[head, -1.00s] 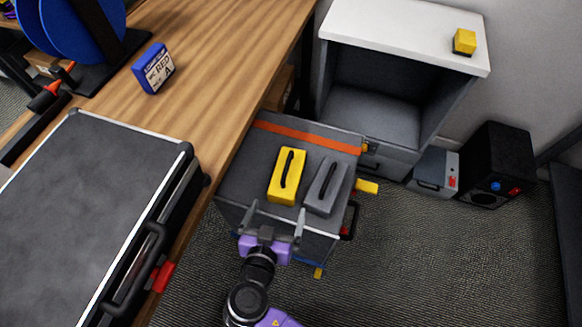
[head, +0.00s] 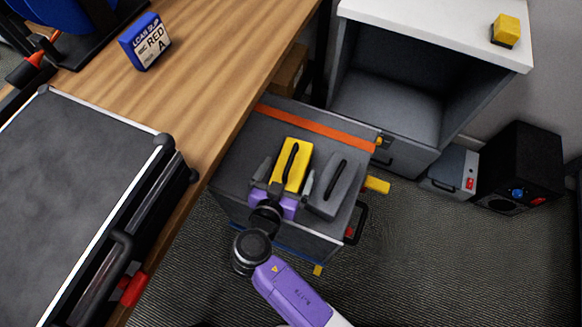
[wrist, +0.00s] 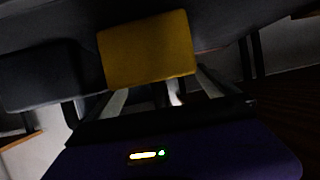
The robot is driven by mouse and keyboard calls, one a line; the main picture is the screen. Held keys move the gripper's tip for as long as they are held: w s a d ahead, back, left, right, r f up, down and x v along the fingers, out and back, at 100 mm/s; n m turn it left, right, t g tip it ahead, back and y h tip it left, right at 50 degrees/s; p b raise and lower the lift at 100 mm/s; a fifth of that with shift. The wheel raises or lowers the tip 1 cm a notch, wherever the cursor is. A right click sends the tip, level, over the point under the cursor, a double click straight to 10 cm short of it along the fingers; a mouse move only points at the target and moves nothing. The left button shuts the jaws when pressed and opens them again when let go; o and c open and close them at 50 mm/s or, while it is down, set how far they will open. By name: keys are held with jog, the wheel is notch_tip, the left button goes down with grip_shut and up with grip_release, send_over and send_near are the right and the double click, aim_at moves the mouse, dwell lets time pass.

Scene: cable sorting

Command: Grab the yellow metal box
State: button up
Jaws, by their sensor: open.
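The yellow metal box (head: 293,160) with a black handle on top lies on the grey case (head: 238,155). My gripper (head: 284,182) is open, with one finger on each side of the box's near end. In the wrist view the yellow box (wrist: 148,50) fills the upper middle, in front of the fingers (wrist: 155,92). I cannot tell whether either finger touches it. A similar grey box (head: 335,186) with a dark handle lies close on the right, and the right finger is in the gap between the two boxes.
The wooden table (head: 215,75) with a large dark case (head: 70,190) is on the left. An open white-topped cabinet (head: 430,30) with a small yellow block (head: 505,30) stands behind. A black speaker-like box (head: 518,168) is at right. Carpet (head: 430,270) is clear at front right.

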jog(key=shift+x, duration=1.3)
jog(key=c, duration=1.9)
jog(key=shift+r, duration=0.1)
grip_shut()
jog(key=shift+r, duration=0.15)
